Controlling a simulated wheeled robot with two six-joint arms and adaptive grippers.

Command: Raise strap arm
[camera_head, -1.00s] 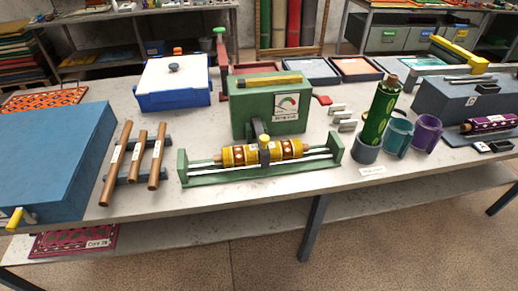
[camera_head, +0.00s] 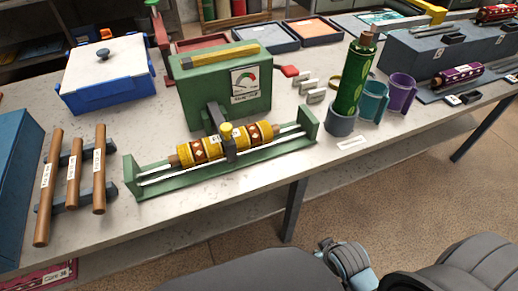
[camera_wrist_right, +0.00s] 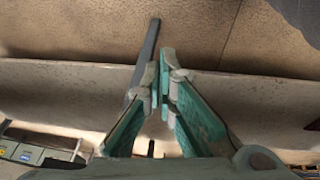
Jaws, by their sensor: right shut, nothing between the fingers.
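The strap arm (camera_head: 229,147) is a dark bar that comes from the green machine (camera_head: 225,92) and lies down across a yellow patterned roll (camera_head: 195,150). A yellow knob (camera_head: 227,129) sits on it. The roll lies in a long green cradle (camera_head: 180,187) with pale rails. In the right wrist view my right gripper (camera_wrist_right: 161,84) is shut and empty, its fingertips together above the floor and a pale horizontal surface. It is well away from the strap arm. My left gripper is not in view.
Wooden rods (camera_head: 73,175) on a rack stand to the left, with a blue-and-white box (camera_head: 106,75) behind. A green bottle-like roll (camera_head: 355,85) and mugs (camera_head: 373,103) stand to the right. The table front (camera_head: 240,195) before the cradle is clear. Grey parts of my arms fill the bottom.

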